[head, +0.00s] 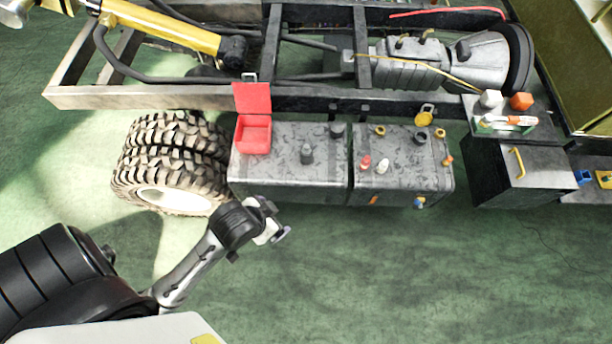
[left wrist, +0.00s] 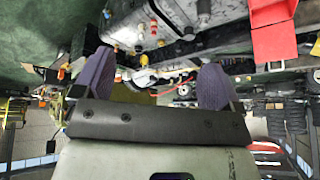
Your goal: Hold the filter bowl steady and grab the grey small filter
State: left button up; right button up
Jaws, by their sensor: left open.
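My left gripper (head: 273,232) is open and empty, low in front of the grey tanks and clear of them. In the left wrist view its two purple-padded fingers (left wrist: 155,75) stand wide apart with nothing between them. A small grey upright cylinder (head: 307,153) stands on the left tank, and a darker one (head: 337,131) stands near that tank's back right corner. A small white piece (head: 383,167) and a red-capped piece (head: 365,162) are on the right tank. I cannot tell which is the filter bowl or the grey small filter. My right gripper is not in view.
An open red box (head: 253,134) sits on the left tank (head: 270,180). The right tank (head: 410,180) has yellow fittings. Twin tyres (head: 165,160) stand left of the tanks. A dark box (head: 515,170) carries white and orange pieces. The green floor in front is clear.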

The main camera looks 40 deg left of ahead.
pick_arm(q)
jog(key=w+f+t+b, duration=0.1)
jog(key=w+f+b, duration=0.3)
jog(key=f+b, duration=0.5)
jog(key=w+f+t+b, duration=0.1)
jog(key=w+f+b, duration=0.3)
jog(key=f+b, duration=0.55)
jog(key=m+t+y+b, duration=0.7)
jog(key=m+y+b, duration=0.5)
jog(key=m+b, duration=1.35)
send_near(306, 160)
jog(key=shift+m, duration=0.35)
jog(key=b+x, duration=0.4)
jog(key=x, duration=0.6)
jog(key=shift+w+a, duration=0.2)
jog(key=shift+w, duration=0.15)
jog(key=shift+b+x, duration=0.45)
jog(key=shift+x, duration=0.6)
